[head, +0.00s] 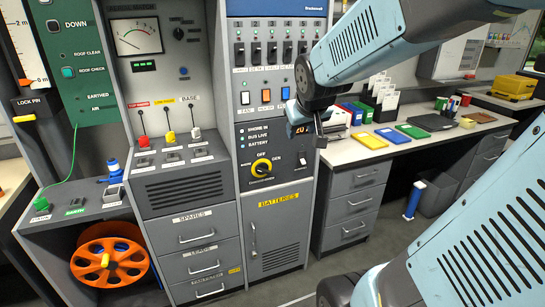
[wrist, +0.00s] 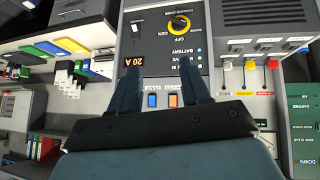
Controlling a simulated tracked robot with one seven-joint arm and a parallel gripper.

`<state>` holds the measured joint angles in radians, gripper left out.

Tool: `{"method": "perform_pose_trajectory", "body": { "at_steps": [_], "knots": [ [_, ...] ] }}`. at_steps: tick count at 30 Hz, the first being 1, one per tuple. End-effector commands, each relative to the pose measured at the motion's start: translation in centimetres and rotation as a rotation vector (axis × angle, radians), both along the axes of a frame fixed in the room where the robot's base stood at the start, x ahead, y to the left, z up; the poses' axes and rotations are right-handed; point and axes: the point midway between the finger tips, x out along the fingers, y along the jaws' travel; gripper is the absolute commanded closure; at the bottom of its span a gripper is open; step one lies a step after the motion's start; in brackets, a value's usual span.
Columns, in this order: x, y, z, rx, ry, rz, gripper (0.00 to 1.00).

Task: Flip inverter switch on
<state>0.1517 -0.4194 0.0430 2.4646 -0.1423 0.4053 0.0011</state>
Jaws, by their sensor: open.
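Above are white (head: 245,98), orange (head: 266,96) and blue (head: 285,92) rockers. My gripper (head: 310,125) is in front of the panel's right side, partly hiding the 20 A display. In the wrist view my gripper (wrist: 159,75) is open and empty, its fingers pointing at the panel.
A row of black breakers (head: 272,52) is above the rockers. Left is a console with red, yellow and white levers (head: 168,135). Right is a desk (head: 360,155) with coloured folders (head: 390,135). An orange cable reel (head: 108,262) stands low left.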

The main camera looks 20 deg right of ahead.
Motion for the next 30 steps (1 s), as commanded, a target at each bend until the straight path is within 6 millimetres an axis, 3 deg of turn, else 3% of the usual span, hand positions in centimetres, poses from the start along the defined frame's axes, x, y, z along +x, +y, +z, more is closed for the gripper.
{"method": "perform_pose_trajectory", "body": {
  "at_steps": [6,15,24,30],
  "knots": [
    [6.3,-3.5,-2.9,-0.057,-0.08,0.016,0.53],
    [13.2,-7.8,-7.7,-0.103,-0.201,0.065,0.53],
    [17.9,-11.5,-13.8,-0.109,-0.328,0.125,0.53],
    [19.6,-13.6,-18.2,-0.085,-0.422,0.161,0.53]
  ]
}}
